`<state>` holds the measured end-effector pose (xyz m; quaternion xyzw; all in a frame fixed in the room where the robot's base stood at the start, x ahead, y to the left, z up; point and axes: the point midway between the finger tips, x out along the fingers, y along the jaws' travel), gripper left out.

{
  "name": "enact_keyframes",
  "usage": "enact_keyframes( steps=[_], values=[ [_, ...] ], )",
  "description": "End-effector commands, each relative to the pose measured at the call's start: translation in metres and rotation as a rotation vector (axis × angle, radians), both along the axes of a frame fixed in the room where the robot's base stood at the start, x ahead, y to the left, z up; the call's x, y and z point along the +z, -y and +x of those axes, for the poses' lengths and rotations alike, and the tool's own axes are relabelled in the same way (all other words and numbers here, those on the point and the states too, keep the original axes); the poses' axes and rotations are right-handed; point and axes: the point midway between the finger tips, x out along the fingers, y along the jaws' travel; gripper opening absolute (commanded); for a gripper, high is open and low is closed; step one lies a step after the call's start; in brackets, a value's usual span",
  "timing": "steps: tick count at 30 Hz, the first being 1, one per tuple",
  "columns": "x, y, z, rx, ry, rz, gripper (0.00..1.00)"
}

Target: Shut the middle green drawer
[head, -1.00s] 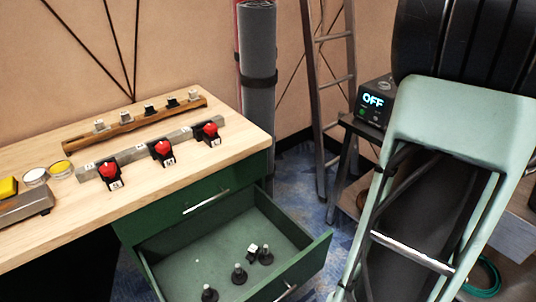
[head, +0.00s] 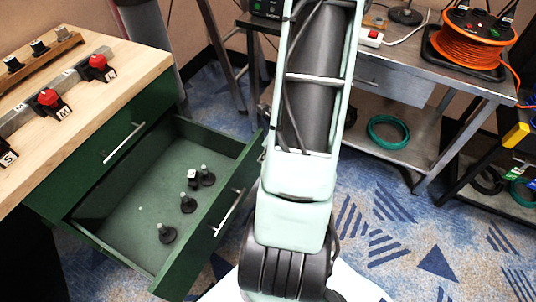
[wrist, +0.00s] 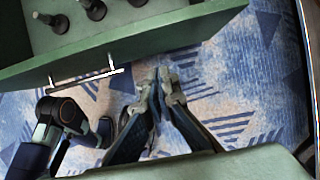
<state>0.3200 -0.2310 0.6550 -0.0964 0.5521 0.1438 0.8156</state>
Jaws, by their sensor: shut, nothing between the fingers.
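The green drawer (head: 118,208) below the closed top drawer (head: 105,150) stands pulled far out of the wooden-topped desk. Its silver bar handle (head: 228,212) is on the front panel. In the wrist view the drawer's front (wrist: 130,38) crosses the upper left, with its handle (wrist: 85,78) below the rim. My gripper (wrist: 165,80) is shut and empty, in front of the drawer front and to the right of the handle. It appears apart from the panel. In the head view my arm hides the gripper. Several small dark pegs (head: 187,203) stand inside the drawer.
The desk top (head: 120,75) holds red buttons on a grey rail (head: 75,90). A metal bench (head: 420,75) with an orange cable reel (head: 470,40) stands behind at right. Open patterned carpet (head: 400,235) lies right of the drawer.

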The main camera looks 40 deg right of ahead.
Motion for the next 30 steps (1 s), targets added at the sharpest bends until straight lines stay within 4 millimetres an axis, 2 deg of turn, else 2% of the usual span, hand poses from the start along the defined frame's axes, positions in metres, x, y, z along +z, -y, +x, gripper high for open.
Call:
enact_keyframes(
  steps=[1, 4, 6, 13, 30],
  values=[
    [-0.017, -0.002, 0.004, -0.001, -0.001, 0.002, 0.00],
    [-0.035, -0.004, 0.010, 0.000, -0.001, 0.002, 0.00],
    [-0.027, -0.009, 0.023, 0.005, 0.001, -0.001, 0.00],
    [-0.026, -0.016, 0.045, 0.001, 0.000, -0.001, 0.00],
    [-0.026, -0.019, 0.053, 0.002, 0.001, -0.002, 0.00]
  ],
)
